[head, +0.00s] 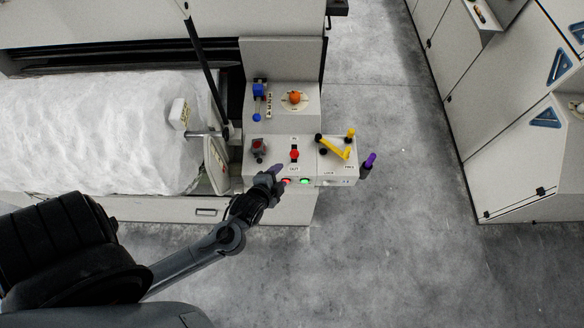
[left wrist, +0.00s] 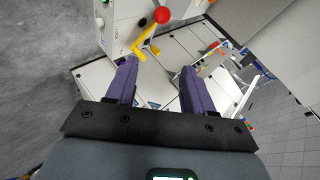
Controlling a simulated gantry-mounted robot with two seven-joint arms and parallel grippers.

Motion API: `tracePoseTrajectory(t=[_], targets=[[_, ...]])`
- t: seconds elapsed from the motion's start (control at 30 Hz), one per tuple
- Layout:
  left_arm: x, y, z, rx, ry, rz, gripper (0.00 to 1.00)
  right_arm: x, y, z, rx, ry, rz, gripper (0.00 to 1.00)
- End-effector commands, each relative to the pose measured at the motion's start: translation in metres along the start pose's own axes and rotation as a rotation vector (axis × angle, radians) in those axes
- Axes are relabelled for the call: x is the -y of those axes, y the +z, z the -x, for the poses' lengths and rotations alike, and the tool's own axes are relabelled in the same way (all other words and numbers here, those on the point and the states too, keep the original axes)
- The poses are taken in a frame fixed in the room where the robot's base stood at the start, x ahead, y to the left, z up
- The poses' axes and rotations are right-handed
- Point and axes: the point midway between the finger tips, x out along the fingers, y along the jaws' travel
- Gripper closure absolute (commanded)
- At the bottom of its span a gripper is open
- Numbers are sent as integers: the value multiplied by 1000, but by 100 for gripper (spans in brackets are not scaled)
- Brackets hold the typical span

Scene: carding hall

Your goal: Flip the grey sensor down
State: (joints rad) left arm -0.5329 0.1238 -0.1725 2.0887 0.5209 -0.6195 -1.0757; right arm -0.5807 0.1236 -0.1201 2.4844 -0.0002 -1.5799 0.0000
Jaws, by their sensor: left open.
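The rod runs to the machine's side by the control panel. My left gripper (head: 274,174) is at the front edge of the control panel, to the right of and below the grey box, apart from it. In the left wrist view its two purple fingers (left wrist: 158,78) stand apart with nothing between them. The grey box is not recognisable there. My right gripper is out of view.
A dark slanted bar (head: 203,65) stands near the box. Floor (head: 390,230) at right is clear.

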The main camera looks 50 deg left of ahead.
Motion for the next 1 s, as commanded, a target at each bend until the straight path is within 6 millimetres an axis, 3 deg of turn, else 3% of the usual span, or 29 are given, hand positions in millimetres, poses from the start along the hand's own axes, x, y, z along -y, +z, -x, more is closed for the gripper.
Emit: tracePoseTrajectory(t=[0.2, 0.4, 0.8, 1.0], targets=[[-11, -3, 2, -6, 74, -186, 47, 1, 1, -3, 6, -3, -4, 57], [-16, -4, 3, -9, 102, -259, 47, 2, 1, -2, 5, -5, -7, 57], [-17, -4, 3, -10, 106, -266, 47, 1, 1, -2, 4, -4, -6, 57], [-13, -7, 3, -17, 85, -189, 47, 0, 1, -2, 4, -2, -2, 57]])
